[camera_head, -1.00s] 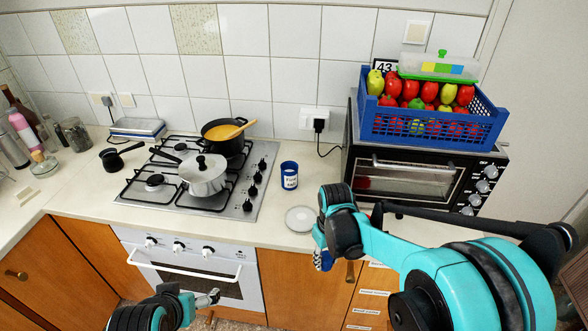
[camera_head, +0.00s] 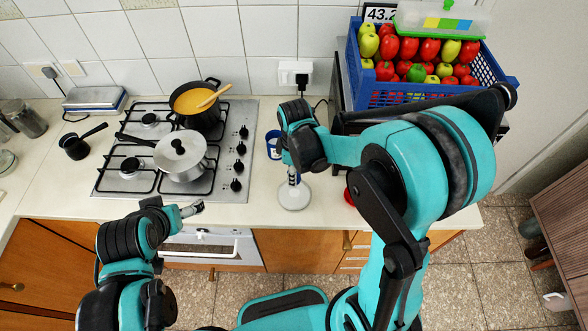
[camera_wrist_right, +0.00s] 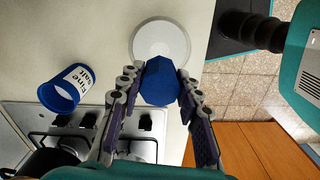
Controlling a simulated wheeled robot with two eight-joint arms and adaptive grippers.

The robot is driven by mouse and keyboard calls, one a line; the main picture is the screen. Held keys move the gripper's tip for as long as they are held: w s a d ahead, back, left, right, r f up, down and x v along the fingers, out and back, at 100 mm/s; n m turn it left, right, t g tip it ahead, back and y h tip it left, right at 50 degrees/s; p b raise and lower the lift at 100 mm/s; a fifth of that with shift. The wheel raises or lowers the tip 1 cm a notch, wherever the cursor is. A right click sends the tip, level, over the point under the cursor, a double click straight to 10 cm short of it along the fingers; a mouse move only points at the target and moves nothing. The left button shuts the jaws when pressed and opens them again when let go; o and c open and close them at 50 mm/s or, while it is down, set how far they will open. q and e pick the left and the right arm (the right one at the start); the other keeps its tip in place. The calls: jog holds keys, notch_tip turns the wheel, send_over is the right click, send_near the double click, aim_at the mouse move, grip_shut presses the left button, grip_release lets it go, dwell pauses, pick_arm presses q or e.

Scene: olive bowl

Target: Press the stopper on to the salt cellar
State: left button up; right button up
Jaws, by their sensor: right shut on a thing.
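The salt cellar (camera_head: 272,147) is a small blue pot with a white "Fine Salt" label, upright on the counter right of the hob. Its open top shows in the right wrist view (camera_wrist_right: 58,97), where no stopper sits in it. My right gripper (camera_head: 292,177) is shut on the blue, faceted stopper (camera_wrist_right: 160,82), with one finger on each side. In the head view the arm hides most of the stopper. The gripper is above the pale round saucer (camera_head: 294,196), to the front right of the cellar. My left gripper (camera_head: 192,209) is near the counter's front edge; its jaw opening is unclear.
The hob (camera_head: 120,184) left of the cellar carries a lidded steel pot (camera_head: 181,160) and a black pan of orange soup (camera_head: 194,101). A blue crate (camera_head: 400,96) of fruit stands on the oven at right. Bare counter surrounds the saucer.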

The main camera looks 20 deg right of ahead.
notch_tip(320, 180, down, 5)
jog(key=b, duration=0.5)
jog(key=shift+f, duration=0.15)
jog(key=shift+f+b, duration=1.15)
jog(key=shift+b, duration=0.15)
dwell(2.7)
jog(key=o, duration=1.5)
jog(key=shift+r, duration=0.15)
jog(key=shift+r+p, duration=2.2)
jog(key=shift+r, duration=0.7)
